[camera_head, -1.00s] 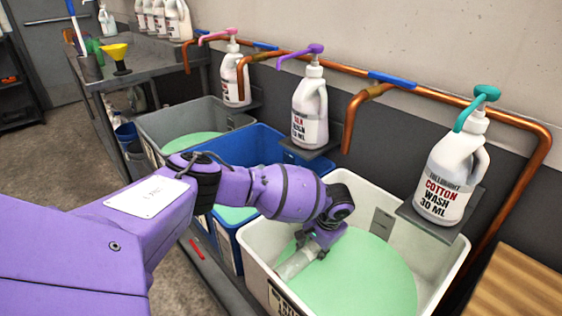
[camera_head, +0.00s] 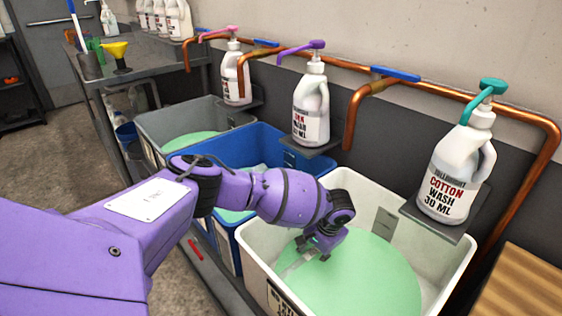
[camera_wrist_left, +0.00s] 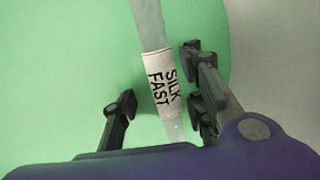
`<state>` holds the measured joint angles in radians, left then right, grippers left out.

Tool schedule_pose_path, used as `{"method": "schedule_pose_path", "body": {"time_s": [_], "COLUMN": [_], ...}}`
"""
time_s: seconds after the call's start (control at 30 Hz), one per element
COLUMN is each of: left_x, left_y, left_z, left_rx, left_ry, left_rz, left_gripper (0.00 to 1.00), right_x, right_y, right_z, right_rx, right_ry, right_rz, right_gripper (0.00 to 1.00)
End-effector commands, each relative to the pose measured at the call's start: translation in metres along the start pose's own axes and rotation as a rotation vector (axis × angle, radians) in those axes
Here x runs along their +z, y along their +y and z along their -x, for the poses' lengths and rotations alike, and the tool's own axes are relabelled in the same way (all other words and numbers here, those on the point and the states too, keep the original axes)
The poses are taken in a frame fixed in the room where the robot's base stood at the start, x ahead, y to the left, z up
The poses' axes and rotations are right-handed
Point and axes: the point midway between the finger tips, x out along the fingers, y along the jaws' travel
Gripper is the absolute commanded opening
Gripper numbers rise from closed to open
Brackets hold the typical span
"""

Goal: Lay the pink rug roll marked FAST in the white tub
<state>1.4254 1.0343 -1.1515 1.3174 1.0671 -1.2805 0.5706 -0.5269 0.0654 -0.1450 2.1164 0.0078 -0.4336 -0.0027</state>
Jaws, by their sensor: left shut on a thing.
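The rug roll (camera_wrist_left: 149,24) has a white band reading SILK FAST and looks grey-green rather than pink in the left wrist view. In the head view only a pale piece of the roll (camera_head: 292,267) shows, low in the white tub (camera_head: 263,270), in or at the green liquid (camera_head: 375,280). My left gripper (camera_head: 314,250) reaches down inside the tub and is shut on the roll. In the wrist view its fingers (camera_wrist_left: 160,101) stand either side of the roll near the band. My right gripper is out of view.
A blue tub (camera_head: 262,150) and a grey tub (camera_head: 180,118) stand to the left, also with green liquid. Pump bottles, including COTTON WASH (camera_head: 452,175), stand on ledges behind. Copper pipes (camera_head: 350,120) run along the wall. A slatted wooden surface (camera_head: 520,290) is at right.

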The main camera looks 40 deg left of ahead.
Motion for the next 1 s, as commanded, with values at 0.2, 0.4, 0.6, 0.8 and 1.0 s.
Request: {"method": "schedule_pose_path", "body": {"time_s": [0.2, 0.4, 0.6, 0.8, 1.0], "left_x": [0.000, 0.000, 0.001, -0.001, -0.001], "left_y": [0.000, 0.000, 0.000, 0.000, 0.000], "left_z": [-0.002, -0.002, 0.001, 0.030, 0.074], "left_rx": [0.000, 0.000, 0.000, 0.001, 0.001], "left_ry": [0.000, -0.001, -0.001, 0.003, 0.003], "left_rz": [0.000, 0.000, 0.000, -0.001, 0.000], "left_gripper": [0.53, 0.58, 0.58, 0.58, 0.58], "right_x": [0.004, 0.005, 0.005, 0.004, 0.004], "right_y": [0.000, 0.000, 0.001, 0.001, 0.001], "right_z": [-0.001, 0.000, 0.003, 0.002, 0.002], "right_rx": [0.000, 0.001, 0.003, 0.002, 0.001], "right_ry": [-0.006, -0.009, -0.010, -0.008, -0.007], "right_rz": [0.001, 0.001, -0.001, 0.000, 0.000], "right_gripper": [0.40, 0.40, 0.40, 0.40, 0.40]}}
